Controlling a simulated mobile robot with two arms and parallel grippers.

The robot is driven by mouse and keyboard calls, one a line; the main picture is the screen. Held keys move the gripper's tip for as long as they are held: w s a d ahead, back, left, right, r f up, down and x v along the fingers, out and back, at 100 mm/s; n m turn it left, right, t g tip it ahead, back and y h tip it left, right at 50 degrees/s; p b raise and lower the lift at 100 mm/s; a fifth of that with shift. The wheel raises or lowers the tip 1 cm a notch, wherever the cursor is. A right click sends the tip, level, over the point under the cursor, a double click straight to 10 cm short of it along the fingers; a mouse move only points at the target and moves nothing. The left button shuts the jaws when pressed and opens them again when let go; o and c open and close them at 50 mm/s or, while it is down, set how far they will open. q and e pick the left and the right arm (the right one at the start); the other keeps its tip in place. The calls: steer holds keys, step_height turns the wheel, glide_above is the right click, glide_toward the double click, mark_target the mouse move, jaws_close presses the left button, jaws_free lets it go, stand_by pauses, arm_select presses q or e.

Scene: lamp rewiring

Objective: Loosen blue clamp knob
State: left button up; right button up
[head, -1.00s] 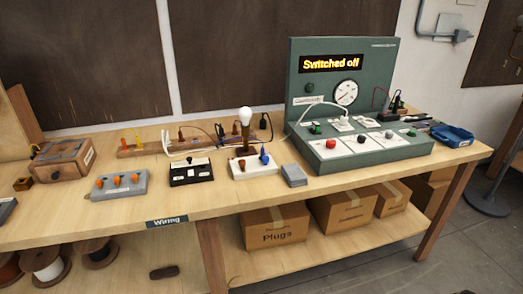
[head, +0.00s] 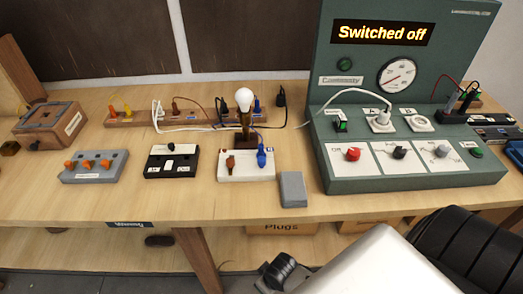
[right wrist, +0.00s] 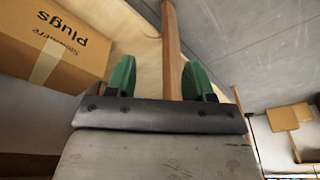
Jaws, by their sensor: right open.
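The blue clamp knob (head: 262,157) stands upright on the right part of a white terminal block (head: 246,176) near the bench's front. A brown-orange knob (head: 230,163) stands to its left on the same block. A lamp bulb (head: 244,98) on a brown holder rises just behind the block. My right gripper (right wrist: 158,76) is open, with green fingertips wide apart and nothing between them; in its wrist view it is near a bench leg and below the benchtop. In the head view my right arm comes in at bottom right, well below the knob. My left gripper is not in view.
A grey block (head: 292,190) sits right of the white block. The green test panel (head: 420,183) reads "Switched off". A black switch box (head: 171,163) and a grey block with orange knobs (head: 94,166) stand to the left. A cardboard box (right wrist: 54,45) is under the bench.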

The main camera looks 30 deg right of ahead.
mark_target(262, 159)
steer(key=w+a+r+n+p, duration=0.1)
steer(key=w+r, duration=0.2)
steer(key=r, duration=0.5)
steer(key=w+a+r+n+y+p, duration=0.1)
steer(key=w+r, duration=0.2)
steer(key=r, duration=0.5)
steer(key=w+a+r+n+p, duration=0.1)
steer(key=w+r, duration=0.2)
steer(key=r, duration=0.6)
steer(key=shift+m+g+h, duration=0.5)
steer(key=shift+g+h, duration=0.1)
steer(key=shift+g, duration=0.3)
steer(key=w+d+r, duration=0.1)
steer(key=w+d, duration=0.1)
steer(key=w+d+r, duration=0.2)
steer(key=w, duration=0.1)
steer(key=w+d+r, duration=0.2)
steer(key=w, duration=0.1)
steer(key=shift+d+r, duration=0.1)
steer(key=shift+d, duration=0.15)
steer(key=w+d+r+m, duration=0.3)
steer(key=w+d+r, duration=0.2)
steer(key=d+r, duration=0.35)
steer(key=shift+g+h, duration=0.3)
steer(key=shift+g, duration=0.1)
steer(key=f, duration=0.7)
steer(key=f+p, duration=0.1)
steer(key=f, duration=0.3)
steer(key=shift+d+f, duration=0.25)
steer(key=shift+d, duration=0.05)
